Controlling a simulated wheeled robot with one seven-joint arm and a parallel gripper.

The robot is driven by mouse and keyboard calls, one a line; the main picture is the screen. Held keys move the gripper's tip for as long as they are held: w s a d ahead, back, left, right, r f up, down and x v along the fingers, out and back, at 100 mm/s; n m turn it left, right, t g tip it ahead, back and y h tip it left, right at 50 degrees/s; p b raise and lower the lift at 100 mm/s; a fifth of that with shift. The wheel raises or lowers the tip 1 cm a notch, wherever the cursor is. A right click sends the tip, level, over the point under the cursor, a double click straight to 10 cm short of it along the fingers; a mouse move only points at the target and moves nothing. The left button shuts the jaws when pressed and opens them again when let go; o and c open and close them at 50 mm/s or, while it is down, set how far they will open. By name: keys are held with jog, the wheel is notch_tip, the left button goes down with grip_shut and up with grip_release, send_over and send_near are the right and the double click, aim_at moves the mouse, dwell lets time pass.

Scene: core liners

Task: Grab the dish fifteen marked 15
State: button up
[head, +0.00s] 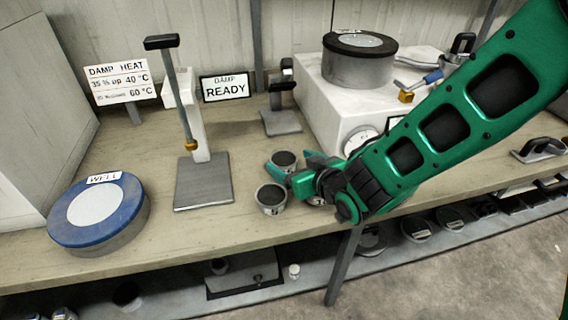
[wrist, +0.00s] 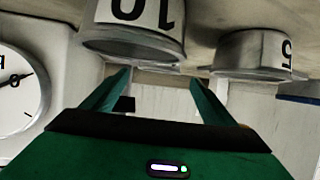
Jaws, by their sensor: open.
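My gripper (head: 277,173) is open and empty, low over the bench, with small round metal dishes around it. In the head view one dish (head: 285,157) stands behind the fingers, another dish (head: 270,203) stands in front, and a third is mostly hidden under my gripper. The wrist view is upside down. There, a dish with a label that seems to read 10 (wrist: 132,30) is close beyond the left finger. A second dish (wrist: 250,52) at right shows a 5 on its label; the rest of that label is turned away. Neither is between the fingers (wrist: 160,78).
A metal stand with a tall post (head: 205,185) is left of the dishes. A blue-rimmed round tin (head: 100,212) is far left. A white block (head: 335,105) carrying a large drum (head: 360,65) is behind my arm. The bench's front edge is close.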

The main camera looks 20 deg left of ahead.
aim_at(286, 161)
jog(key=w+a+f, duration=0.2)
jog(key=shift+w+a+f, duration=0.2)
jog(key=shift+w+f, duration=0.1)
jog(key=shift+w, duration=0.05)
jog(key=shift+w+a+f, duration=0.15)
jog(key=shift+w+a, duration=0.15)
jog(key=shift+a, duration=0.05)
jog(key=c, duration=1.2)
